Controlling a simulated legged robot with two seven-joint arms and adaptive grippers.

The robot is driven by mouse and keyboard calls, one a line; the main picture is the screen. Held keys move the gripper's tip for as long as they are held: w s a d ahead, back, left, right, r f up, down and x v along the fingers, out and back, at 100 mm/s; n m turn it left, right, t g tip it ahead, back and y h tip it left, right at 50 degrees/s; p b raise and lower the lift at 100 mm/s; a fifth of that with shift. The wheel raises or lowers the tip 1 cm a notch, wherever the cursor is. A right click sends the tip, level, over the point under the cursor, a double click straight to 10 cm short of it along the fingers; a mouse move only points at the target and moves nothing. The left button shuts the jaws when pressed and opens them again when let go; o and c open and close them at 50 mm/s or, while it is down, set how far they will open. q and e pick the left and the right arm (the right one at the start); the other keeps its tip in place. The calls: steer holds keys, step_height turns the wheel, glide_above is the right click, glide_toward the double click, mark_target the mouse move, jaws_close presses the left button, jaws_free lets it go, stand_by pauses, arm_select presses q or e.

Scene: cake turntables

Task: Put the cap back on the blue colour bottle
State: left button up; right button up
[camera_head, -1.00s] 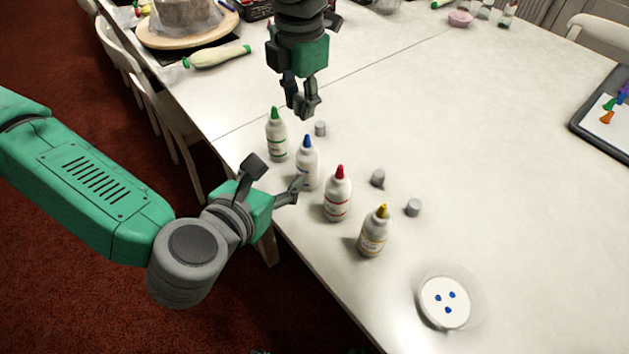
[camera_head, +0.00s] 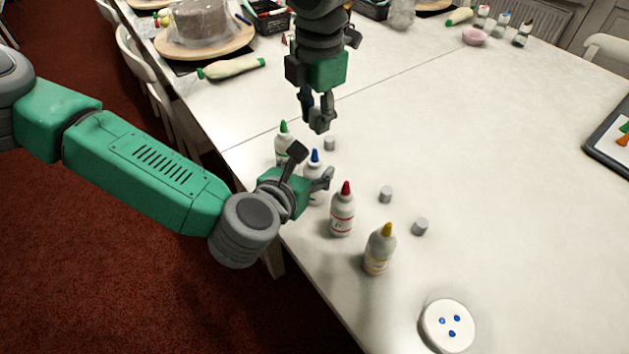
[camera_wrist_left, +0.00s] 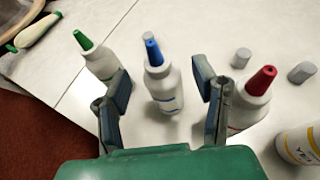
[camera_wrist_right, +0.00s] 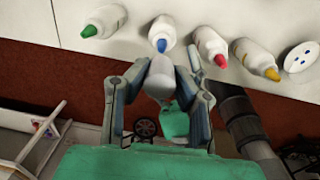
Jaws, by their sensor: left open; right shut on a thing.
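The blue colour bottle (camera_head: 314,170) stands upright on the table, its blue nozzle bare. My left gripper (camera_head: 312,168) is open, with its fingers on either side of this bottle. The left wrist view shows the bottle (camera_wrist_left: 165,88) between the spread fingers, with a gap on both sides. My right gripper (camera_head: 319,118) is above and behind the bottle, shut on a grey cap (camera_wrist_right: 158,78). In the right wrist view the blue nozzle (camera_wrist_right: 161,45) shows just beyond the cap, apart from it as far as I can tell.
The green bottle (camera_head: 284,143) stands close behind, and the red bottle (camera_head: 342,212) and yellow bottle (camera_head: 380,252) stand in front. Loose grey caps lie beside them (camera_head: 386,193). A white dish with blue dots (camera_head: 447,325) is nearer.

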mark_target(314, 167)
arm_select(q)
steer(key=x, duration=0.3)
steer(key=shift+w+d, duration=0.1)
steer(key=shift+d, duration=0.05)
steer(key=shift+w+f, duration=0.15)
steer(key=shift+w+a, duration=0.1)
steer(key=shift+a, duration=0.35)
steer(key=shift+d, duration=0.35)
jaws_close()
steer(key=shift+d+f, duration=0.1)
steer(key=shift+d, duration=0.05)
